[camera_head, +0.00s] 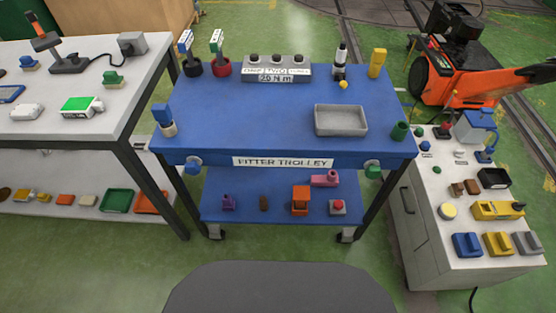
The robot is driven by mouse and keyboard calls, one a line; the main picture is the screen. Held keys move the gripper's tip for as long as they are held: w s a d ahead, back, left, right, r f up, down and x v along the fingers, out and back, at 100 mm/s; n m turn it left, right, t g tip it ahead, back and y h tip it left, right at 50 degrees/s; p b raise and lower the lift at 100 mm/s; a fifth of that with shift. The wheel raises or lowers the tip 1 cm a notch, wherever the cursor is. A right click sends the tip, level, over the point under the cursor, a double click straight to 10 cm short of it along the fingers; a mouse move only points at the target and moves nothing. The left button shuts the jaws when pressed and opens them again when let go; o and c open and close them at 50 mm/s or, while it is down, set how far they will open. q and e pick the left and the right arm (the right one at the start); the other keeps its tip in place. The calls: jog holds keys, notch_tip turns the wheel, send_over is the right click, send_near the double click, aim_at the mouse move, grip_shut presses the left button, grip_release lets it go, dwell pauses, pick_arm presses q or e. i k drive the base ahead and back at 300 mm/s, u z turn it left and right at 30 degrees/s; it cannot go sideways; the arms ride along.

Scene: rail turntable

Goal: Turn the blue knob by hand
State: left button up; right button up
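A blue knob (193,163) sits on the left part of the front edge of the blue trolley (240,115), to the left of the "FITTER TROLLEY" label (283,162). A green knob (374,170) sits on the right part of the same edge. Nothing touches the blue knob. Neither of my grippers is in view.
A grey tray (341,120) stands on the trolley top, with a blue-topped item (164,117) at the left corner and a green cup (400,131) at the right. A white bench (110,112) stands left, a cabinet (425,225) right. The green floor in front shows free room.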

aim_at(192, 167)
jog(key=z, duration=0.3)
jog(key=k, duration=0.4)
jog(key=z, duration=1)
jog(key=k, duration=0.95)
jog(key=u, duration=0.2)
jog(key=i, duration=0.85)
jog(key=u, duration=0.45)
